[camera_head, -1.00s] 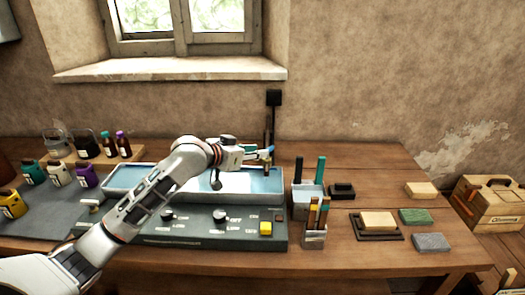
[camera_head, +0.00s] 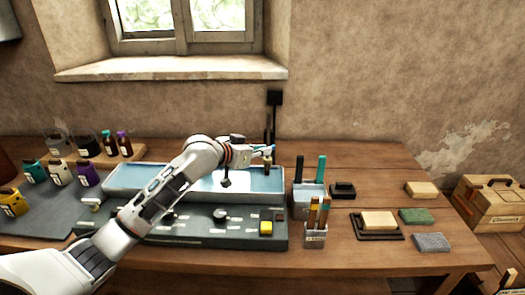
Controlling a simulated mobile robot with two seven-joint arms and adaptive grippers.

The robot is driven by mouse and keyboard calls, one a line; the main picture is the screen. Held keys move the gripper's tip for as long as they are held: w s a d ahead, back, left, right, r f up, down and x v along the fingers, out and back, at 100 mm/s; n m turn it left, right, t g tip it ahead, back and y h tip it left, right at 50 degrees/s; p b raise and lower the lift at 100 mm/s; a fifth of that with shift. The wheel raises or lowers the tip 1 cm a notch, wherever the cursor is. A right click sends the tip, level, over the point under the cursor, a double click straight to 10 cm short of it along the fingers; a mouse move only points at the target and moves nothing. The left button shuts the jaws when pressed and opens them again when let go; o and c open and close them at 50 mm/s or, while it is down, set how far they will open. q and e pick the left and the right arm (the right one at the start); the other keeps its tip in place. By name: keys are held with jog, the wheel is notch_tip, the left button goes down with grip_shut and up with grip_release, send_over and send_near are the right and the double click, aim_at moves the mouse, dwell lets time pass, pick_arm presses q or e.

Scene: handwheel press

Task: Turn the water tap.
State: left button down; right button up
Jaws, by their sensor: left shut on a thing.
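The water tap (camera_head: 267,163) shows as a small brass-coloured piece at the right end of a long, shallow blue basin (camera_head: 125,178). A dark upright stem (camera_head: 271,122) with a black square top rises just behind it against the wall. My left gripper (camera_head: 264,152) reaches over the basin from the left and is shut at the upper part of the tap. The fingers hide much of the tap, so its handle angle cannot be told. My right gripper is not in view.
Tool holders (camera_head: 315,236), a soap-like block (camera_head: 378,220) and sponges (camera_head: 416,216) stand to the right. Bottles (camera_head: 86,175) stand at the left.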

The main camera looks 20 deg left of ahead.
pick_arm(q)
jog(key=shift+a, duration=0.1)
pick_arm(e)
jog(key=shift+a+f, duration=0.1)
pick_arm(q)
jog(key=shift+w+a+m+g+h+b, duration=0.15)
jog(key=shift+m+g+h+b, duration=0.15)
jog(key=shift+m+g+h, duration=0.15)
jog(key=m+g+h+b, duration=0.2)
jog(key=m+b, duration=0.1)
jog(key=b, duration=0.2)
jog(key=w+m+g+h+b, duration=0.1)
jog(key=m+g+h+b, duration=0.1)
jog(key=m+g+b, duration=0.1)
jog(key=a+m+g+h+b, duration=0.1)
jog(key=m+g+h+b, duration=0.1)
jog(key=b, duration=0.4)
jog(key=shift+w+f+m+g+h+b, duration=0.25)
jog(key=shift+m+g+h+b, duration=0.1)
jog(key=shift+m+g, duration=0.3)
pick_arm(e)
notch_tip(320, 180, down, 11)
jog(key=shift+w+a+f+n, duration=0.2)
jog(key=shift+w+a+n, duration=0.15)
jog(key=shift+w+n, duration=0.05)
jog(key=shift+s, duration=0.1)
pick_arm(q)
jog(key=shift+r, duration=0.1)
